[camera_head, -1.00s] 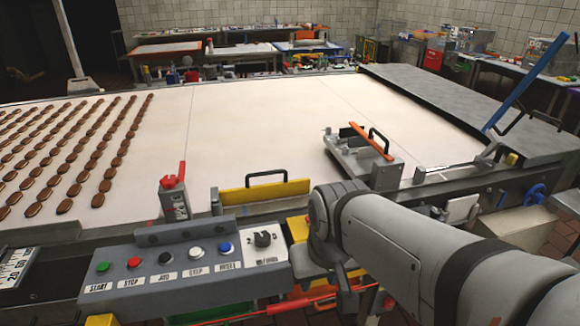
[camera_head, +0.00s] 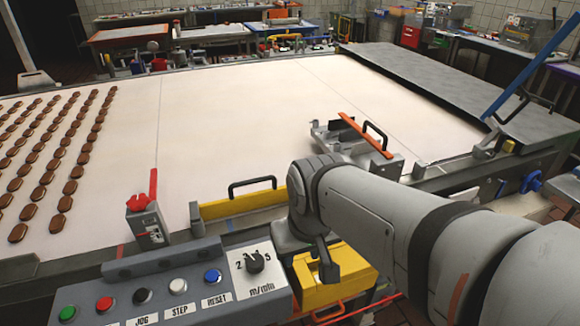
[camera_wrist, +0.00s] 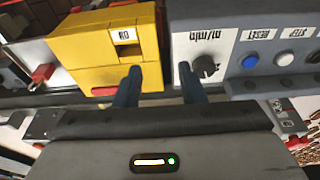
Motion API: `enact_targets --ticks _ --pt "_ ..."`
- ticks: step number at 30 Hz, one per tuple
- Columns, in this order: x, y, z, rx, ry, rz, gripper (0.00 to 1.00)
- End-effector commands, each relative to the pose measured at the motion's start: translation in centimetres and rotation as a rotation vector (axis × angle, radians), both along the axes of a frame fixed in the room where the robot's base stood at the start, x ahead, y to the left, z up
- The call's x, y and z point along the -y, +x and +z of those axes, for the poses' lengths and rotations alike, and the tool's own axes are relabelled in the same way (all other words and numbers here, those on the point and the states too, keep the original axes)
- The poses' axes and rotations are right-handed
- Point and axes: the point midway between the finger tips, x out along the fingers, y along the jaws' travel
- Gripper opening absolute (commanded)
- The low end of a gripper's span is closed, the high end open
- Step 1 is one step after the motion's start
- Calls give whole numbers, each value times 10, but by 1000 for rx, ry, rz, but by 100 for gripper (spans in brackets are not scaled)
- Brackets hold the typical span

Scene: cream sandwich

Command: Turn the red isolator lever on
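A red lever (camera_head: 153,187) stands upright on a small grey box (camera_head: 147,225) at the conveyor's near edge, behind the button panel. A red lever also shows at the right edge of the wrist view (camera_wrist: 297,142). Another red handle (camera_wrist: 42,73) shows at the left there. I cannot tell for sure which is the isolator. A yellow box (camera_wrist: 95,48) with a small label sits beside the panel. My gripper (camera_wrist: 160,88) is open and empty, its two dark fingers apart in front of the yellow box and panel. In the head view my arm mostly hides it.
The grey button panel (camera_head: 190,291) has several coloured buttons and a black dial (camera_head: 255,262). A yellow bar with a black handle (camera_head: 252,187) lies behind it. A metal fixture with an orange bar (camera_head: 365,135) stands on the pale conveyor (camera_head: 230,110). Chocolate bars lie at left.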

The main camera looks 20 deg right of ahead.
Motion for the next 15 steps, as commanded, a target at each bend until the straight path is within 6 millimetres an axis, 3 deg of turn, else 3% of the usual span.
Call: enact_targets --ticks 5,8,15 --pt "3 5 4 -8 8 -40 42" --pt "8 18 12 -31 30 -182 42" --pt "59 76 26 -117 116 -800 42"
